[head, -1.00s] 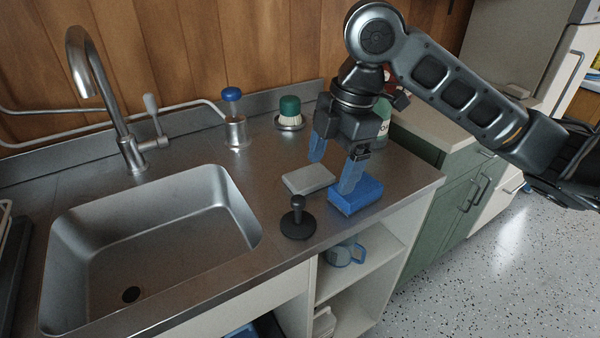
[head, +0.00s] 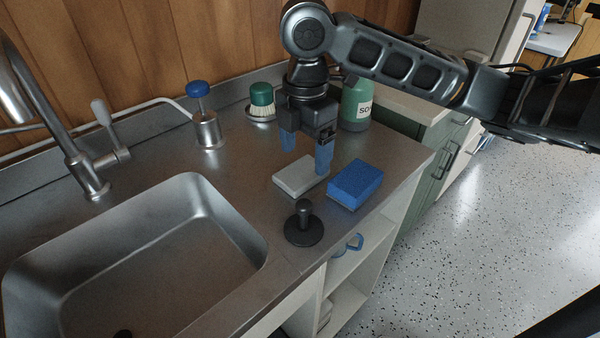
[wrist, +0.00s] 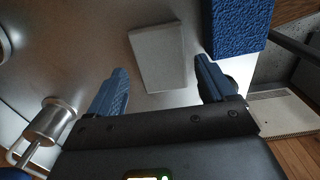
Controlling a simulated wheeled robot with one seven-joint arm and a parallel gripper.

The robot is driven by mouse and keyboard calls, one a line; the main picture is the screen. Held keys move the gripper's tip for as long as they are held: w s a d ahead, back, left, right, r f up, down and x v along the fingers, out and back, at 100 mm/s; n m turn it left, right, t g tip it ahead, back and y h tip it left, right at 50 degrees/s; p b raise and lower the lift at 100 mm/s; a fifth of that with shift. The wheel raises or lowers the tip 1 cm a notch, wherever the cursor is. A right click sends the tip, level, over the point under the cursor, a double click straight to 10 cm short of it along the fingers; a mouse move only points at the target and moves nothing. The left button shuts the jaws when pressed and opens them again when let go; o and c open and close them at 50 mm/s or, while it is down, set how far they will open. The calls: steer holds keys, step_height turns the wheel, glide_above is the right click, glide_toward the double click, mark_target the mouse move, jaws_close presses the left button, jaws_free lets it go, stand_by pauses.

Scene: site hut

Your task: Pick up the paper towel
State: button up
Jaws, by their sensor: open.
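I see no paper towel that I can make out for certain in either view. A flat pale grey block (head: 297,178) lies on the steel counter; I cannot tell what it is made of. It also shows in the wrist view (wrist: 157,55), ahead of and between the fingers. My gripper (head: 306,152) is open and empty, its two blue fingers apart, just above and behind the grey block in the head view. The gripper's fingers also show in the wrist view (wrist: 160,80). A blue sponge (head: 355,184) lies right of the grey block.
A black knobbed disc (head: 304,228) stands near the counter's front edge. The sink (head: 150,260) is at left. A blue-topped dispenser (head: 207,125), green brush (head: 262,100) and green bottle (head: 356,105) stand towards the back.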

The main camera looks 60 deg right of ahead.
mark_target(305, 169)
steer(key=shift+f, duration=1.8)
steer(key=c, duration=0.9)
steer(key=shift+r, duration=0.1)
steer(key=shift+r, duration=0.55)
step_height(305, 169, up, 3)
steer(key=shift+f, duration=0.1)
steer(key=s+d+r, duration=0.1)
steer(key=d+r, duration=0.1)
steer(key=d, duration=0.1)
steer(key=s+d+r, duration=0.2)
steer(key=d, duration=0.2)
steer(key=s+d+r+b, duration=0.1)
steer(key=d+r, duration=0.2)
steer(key=shift+s+d, duration=0.3)
steer(key=shift+d, duration=0.05)
